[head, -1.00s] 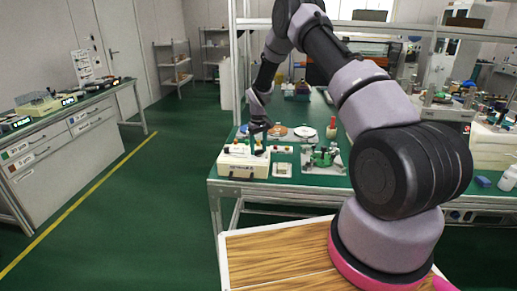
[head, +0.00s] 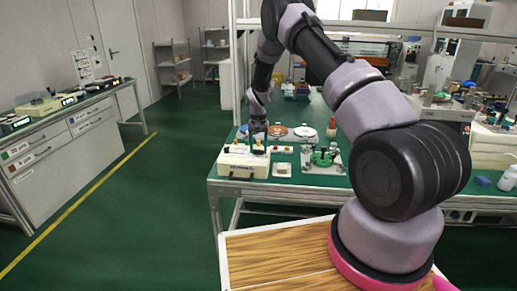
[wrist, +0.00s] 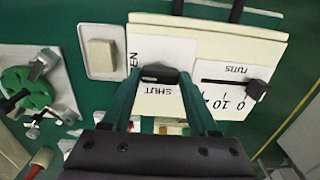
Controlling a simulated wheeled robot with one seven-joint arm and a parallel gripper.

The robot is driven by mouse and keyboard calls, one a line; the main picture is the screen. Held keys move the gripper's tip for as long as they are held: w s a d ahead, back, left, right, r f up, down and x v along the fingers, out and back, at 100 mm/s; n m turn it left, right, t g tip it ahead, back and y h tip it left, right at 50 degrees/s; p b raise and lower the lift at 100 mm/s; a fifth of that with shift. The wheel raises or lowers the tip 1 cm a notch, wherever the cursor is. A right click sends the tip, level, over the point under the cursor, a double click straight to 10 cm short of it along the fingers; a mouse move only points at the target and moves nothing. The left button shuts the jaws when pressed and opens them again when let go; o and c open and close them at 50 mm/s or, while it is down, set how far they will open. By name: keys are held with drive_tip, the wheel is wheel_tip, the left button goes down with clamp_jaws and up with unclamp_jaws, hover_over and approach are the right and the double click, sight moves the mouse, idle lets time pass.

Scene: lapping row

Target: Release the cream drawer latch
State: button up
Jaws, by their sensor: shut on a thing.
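The cream drawer box (head: 236,166) stands at the near left corner of the green-topped bench. In the wrist view the cream box (wrist: 225,45) fills the upper middle and has a white plate lettered SHUT, with part of OPEN showing. The dark latch (wrist: 158,73) sits by this lettering. My gripper (wrist: 160,80) reaches down over it, its two green fingers shut on the latch from either side. In the head view my gripper (head: 259,138) is over the top of the box. The latch's exact setting is partly hidden by the fingers.
A slider (wrist: 257,89) on a scale marked "runs" is close beside my fingers. A pale block on a small plate (wrist: 103,53) lies on the other side. A green-and-metal fixture (head: 323,158) stands further right. Discs and a red bottle (head: 331,128) are behind.

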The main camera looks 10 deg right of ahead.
sight(258, 150)
idle(0.4)
drive_tip(key=o, duration=1.4)
wheel_tip(258, 150, up, 11)
drive_tip(key=shift+f, duration=0.1)
